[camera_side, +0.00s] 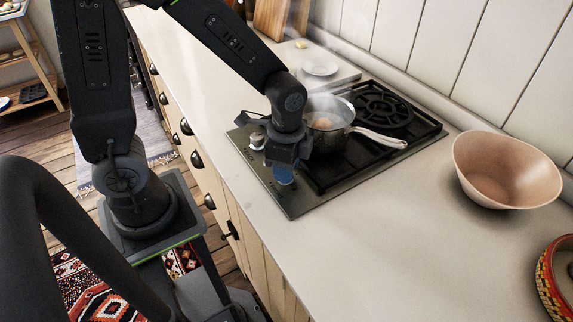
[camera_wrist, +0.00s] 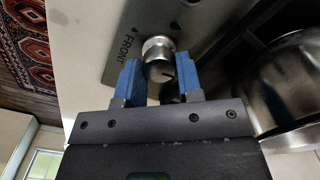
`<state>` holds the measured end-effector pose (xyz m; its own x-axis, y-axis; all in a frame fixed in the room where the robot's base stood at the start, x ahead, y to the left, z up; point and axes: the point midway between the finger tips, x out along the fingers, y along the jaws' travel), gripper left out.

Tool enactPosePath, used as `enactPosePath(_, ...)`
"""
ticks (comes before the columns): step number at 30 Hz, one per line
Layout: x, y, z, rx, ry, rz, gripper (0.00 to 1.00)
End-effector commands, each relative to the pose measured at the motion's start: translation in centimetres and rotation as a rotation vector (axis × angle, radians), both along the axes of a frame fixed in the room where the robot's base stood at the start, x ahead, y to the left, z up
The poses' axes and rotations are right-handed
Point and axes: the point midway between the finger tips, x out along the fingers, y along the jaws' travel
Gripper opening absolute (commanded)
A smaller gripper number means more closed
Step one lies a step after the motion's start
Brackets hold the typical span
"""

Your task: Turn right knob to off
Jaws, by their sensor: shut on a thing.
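The right knob (camera_wrist: 158,48) is silver and round, with a dark mark on its side, and sits on the steel stove panel beside the word FRONT. My gripper (camera_wrist: 158,66) has its blue fingers on both sides of this knob, shut on it. In the side view my gripper (camera_side: 283,177) points down at the near end of the stove panel (camera_side: 292,203), and its fingers hide the right knob there. The other knob (camera_side: 257,139) stands on the panel to the left, clear of my gripper. The knob's exact setting cannot be read.
A steaming pot (camera_side: 328,125) with contents stands on the burner right behind my gripper, its handle (camera_side: 380,139) pointing right. An empty burner grate (camera_side: 384,107) is behind it. A pink bowl (camera_side: 505,170) stands on the counter at right. The counter front is clear.

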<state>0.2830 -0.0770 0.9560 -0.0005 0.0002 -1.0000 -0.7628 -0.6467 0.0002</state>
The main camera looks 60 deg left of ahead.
Motion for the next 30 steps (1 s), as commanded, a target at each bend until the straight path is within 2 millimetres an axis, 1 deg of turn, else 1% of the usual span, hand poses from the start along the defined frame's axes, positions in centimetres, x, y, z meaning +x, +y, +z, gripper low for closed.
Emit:
enactPosePath(6,0.04,-0.03,0.08,-0.001,-0.002,-0.039,0.10)
enactPosePath(18,0.05,-0.03,0.09,-0.001,-0.002,-0.044,0.10)
enactPosePath(19,0.05,-0.03,0.09,-0.001,-0.002,-0.044,0.34)
enactPosePath(27,0.02,-0.02,0.04,0.000,-0.001,-0.044,0.59)
enactPosePath(30,0.03,-0.02,0.03,0.000,-0.001,-0.044,0.59)
